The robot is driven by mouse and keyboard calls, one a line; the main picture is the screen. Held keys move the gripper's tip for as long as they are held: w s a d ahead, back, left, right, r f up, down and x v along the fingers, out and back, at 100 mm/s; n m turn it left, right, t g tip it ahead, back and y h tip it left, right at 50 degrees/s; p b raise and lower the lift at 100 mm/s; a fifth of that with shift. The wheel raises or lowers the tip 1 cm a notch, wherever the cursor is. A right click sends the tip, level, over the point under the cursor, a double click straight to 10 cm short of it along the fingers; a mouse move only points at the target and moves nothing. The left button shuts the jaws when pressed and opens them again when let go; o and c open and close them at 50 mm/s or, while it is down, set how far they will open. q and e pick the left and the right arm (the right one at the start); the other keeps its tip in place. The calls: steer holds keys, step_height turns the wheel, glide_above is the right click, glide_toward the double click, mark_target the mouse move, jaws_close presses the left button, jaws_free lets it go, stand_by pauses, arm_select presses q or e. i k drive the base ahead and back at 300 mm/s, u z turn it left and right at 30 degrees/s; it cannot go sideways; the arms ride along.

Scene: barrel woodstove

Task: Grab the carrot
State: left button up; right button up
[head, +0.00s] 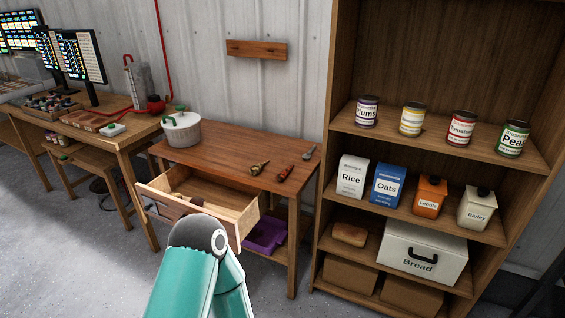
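No carrot can be made out for certain. A small reddish-orange tapered thing (285,173), possibly the carrot, lies on the wooden table (235,150) towards its right side. A yellowish-brown tapered thing (259,168) lies to its left, and a small greyish thing (309,152) lies near the right edge. One teal arm of mine rises from the bottom in front of the open drawer (240,222). Neither of my grippers can be made out; the arm hides part of the drawer front. Nothing is seen touching the things on the table.
A pale pot (181,130) stands at the table's back left. The open drawer juts out at the front, above a purple thing (265,235) on the lower shelf. A tall shelf (345,90) with cans, food boxes and a bread box (420,252) stands close on the right.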

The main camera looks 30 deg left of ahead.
mark_target(282, 175)
steer(key=u, duration=0.5)
steer(key=i, duration=1.1)
steer(key=u, duration=0.9)
steer(key=i, duration=0.25)
steer(key=u, duration=0.25)
steer(key=k, duration=0.65)
steer(key=u, duration=0.2)
steer(key=i, duration=0.7)
steer(key=z, duration=0.05)
